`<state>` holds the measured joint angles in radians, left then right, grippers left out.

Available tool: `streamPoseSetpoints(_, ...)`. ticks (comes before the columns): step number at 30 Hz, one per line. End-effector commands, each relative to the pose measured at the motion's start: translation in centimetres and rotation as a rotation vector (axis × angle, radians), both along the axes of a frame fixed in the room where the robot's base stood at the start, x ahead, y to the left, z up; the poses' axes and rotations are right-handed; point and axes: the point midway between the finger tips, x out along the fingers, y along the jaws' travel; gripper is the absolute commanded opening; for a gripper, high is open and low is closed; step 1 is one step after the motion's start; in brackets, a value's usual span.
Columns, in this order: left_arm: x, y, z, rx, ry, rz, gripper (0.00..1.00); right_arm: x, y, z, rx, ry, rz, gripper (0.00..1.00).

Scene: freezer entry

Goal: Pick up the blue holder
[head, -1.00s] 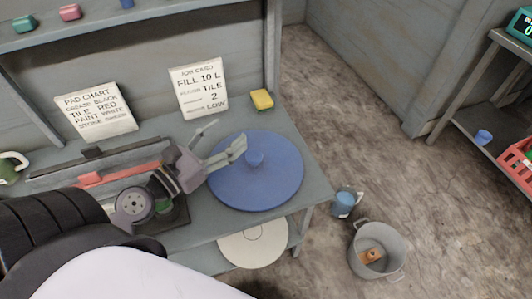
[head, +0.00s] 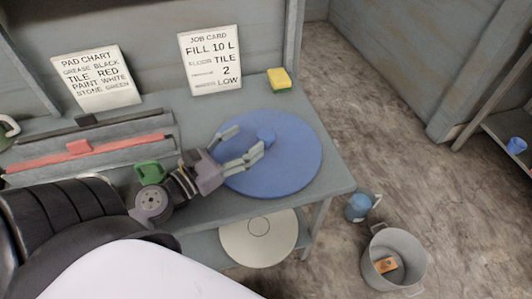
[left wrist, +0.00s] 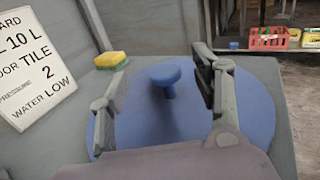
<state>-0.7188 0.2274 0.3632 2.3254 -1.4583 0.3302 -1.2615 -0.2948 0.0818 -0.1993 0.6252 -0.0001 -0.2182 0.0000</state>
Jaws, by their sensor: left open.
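The blue holder (head: 297,158) is a large flat blue disc lying on the grey bench, with a round blue knob (head: 266,132) standing up from it. The disc (left wrist: 150,115) and its knob (left wrist: 165,74) also show in the left wrist view. My left gripper (head: 246,139) is open over the left part of the disc, its fingers spread and pointing toward the knob. In the left wrist view the knob stands between the two fingers and beyond them, with space on each side. I cannot tell exactly how far it is from the fingertips. My right gripper is not in view.
A yellow and green sponge (head: 279,78) sits behind the disc. Two cards lean at the back, a pad chart (head: 91,78) and a job card (head: 210,60). A pale disc (head: 240,247) lies on the lower shelf. A blue jug (head: 359,207) and grey bucket (head: 378,246) stand on the floor.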

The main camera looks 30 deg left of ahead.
Motion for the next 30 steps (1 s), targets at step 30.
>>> streamPoseSetpoints(30, 7.4, -1.6, -2.7, 0.000, 0.000, 0.000, 0.59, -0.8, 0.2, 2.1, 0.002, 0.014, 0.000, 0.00)
